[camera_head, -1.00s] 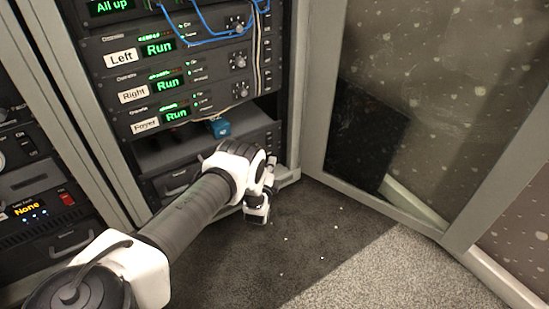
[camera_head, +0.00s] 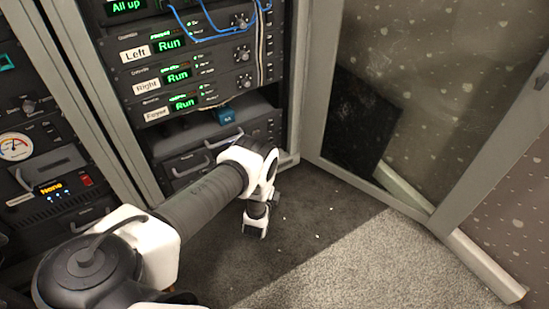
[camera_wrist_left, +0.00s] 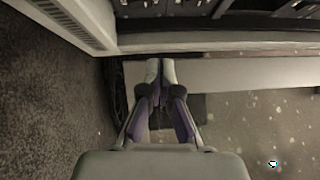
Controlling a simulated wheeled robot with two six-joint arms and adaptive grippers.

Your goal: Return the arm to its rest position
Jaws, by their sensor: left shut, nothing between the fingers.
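My left arm comes in from the lower left in the head view, and its left gripper (camera_head: 255,228) hangs in front of the rack's lower right, over the dark floor. The gripper is apart from the rack. In the left wrist view the two fingertips of the left gripper (camera_wrist_left: 160,72) are together, with nothing between them. My right gripper is in neither view.
An equipment rack (camera_head: 170,187) with lit Run displays (camera_head: 178,74) stands behind the arm. A small blue block (camera_head: 226,115) sits on its shelf. A framed glass door (camera_head: 318,90) stands open at the right. The carpet (camera_head: 350,265) at lower right is clear.

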